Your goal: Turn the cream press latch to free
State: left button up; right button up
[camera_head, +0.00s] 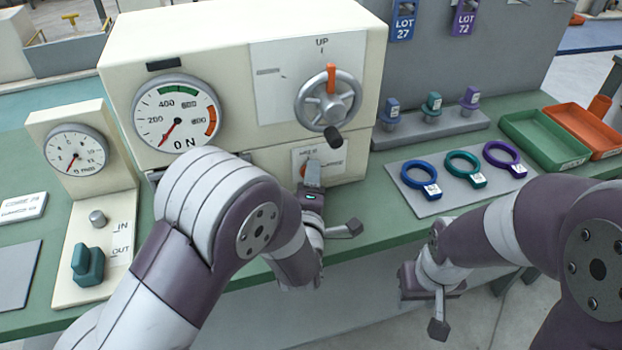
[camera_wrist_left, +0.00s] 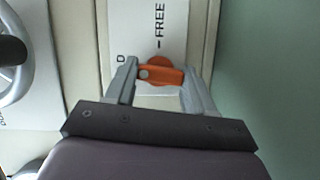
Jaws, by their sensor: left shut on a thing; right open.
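The cream press (camera_head: 225,45) stands at the middle of the bench. Its orange latch (camera_head: 303,169) sits on a small white plate low on the right of its front, mostly hidden by my left gripper. In the left wrist view the latch (camera_wrist_left: 162,76) has a round hub and a short bar lying across the picture between my fingers. The word FREE (camera_wrist_left: 160,27) and a tick stand above the hub; another word is mostly hidden. My left gripper (camera_head: 313,174) is shut on the latch bar; its fingers also show in the wrist view (camera_wrist_left: 158,78). My right gripper (camera_head: 425,302) is open and empty.
A handwheel (camera_head: 328,100) with a dark knob sits just above the latch. A grey mat (camera_head: 430,203) with three coloured rings lies to the right, before green (camera_head: 540,140) and orange trays. An IN/OUT control panel (camera_head: 92,235) stands left.

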pick_arm(q)
jog(key=m+p, duration=0.1)
jog(key=m+g+p, duration=0.1)
jog(key=m+p, duration=0.1)
jog(key=shift+r+m+g+y, duration=0.3)
jog(key=shift+r, duration=0.05)
jog(key=m+g+y+p, duration=0.1)
jog(key=m+p, duration=0.2)
jog(key=p, duration=0.2)
jog(key=m+g+y+p, duration=0.1)
jog(key=m+y+p, duration=0.1)
jog(key=p, duration=0.3)
jog(key=shift+d+r+m, duration=0.15)
jog(key=shift+d+m, duration=0.05)
jog(key=shift+m, duration=0.5)
jog(key=shift+f+m+g+y+p, duration=0.25)
jog(key=shift+m+g+y+p, duration=0.25)
jog(key=shift+m+y+p, duration=0.8)
jog(key=shift+h+p, duration=0.35)
jog(key=shift+h, duration=0.05)
jog(key=o, duration=1)
jog(key=shift+o, duration=0.2)
jog(key=b+v, duration=0.1)
jog(key=v, duration=1.1)
jog(key=shift+s+d, duration=0.15)
jog(key=shift+s, duration=0.1)
